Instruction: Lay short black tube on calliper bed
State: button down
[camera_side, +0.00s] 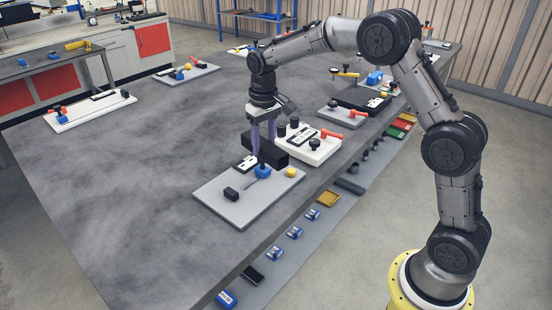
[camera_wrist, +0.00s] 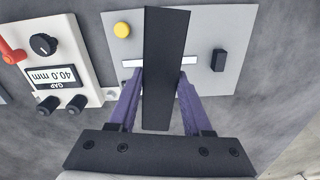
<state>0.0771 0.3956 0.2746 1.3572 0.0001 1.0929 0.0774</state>
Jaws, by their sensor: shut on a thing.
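My gripper (camera_side: 263,141) is shut on the black tube (camera_side: 270,153), a dark square-section piece. In the wrist view, the purple fingers of my gripper (camera_wrist: 160,88) stand on either side of the tube (camera_wrist: 165,45). I hold it above the grey plate (camera_side: 225,204), which carries the calliper parts. That plate (camera_wrist: 205,25) also shows behind the tube in the wrist view, with a pale strip (camera_wrist: 131,63) crossing under it. The tube hides the middle of the strip. I cannot make out the bed's exact shape.
The plate also bears a yellow knob (camera_side: 291,172), a blue part (camera_side: 263,172) and a black block (camera_side: 231,193).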

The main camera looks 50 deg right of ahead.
jog(key=shift+n, duration=0.9)
jog(key=a, duration=0.2)
jog(key=w+a+f, duration=0.1)
jog(key=a, duration=0.1)
jog(key=w+a+f, duration=0.1)
jog(key=a, duration=0.1)
jog(key=shift+a+f, duration=0.1)
jog(key=shift+a, duration=0.25)
jog(key=shift+f, duration=0.1)
send_over(243, 189)
jog(key=shift+d+f, duration=0.1)
jog(key=shift+f, duration=2.2)
jog(key=shift+f, duration=0.65)
jog(key=shift+c, duration=1.8)
grip_release()
jog(key=shift+o, duration=0.5)
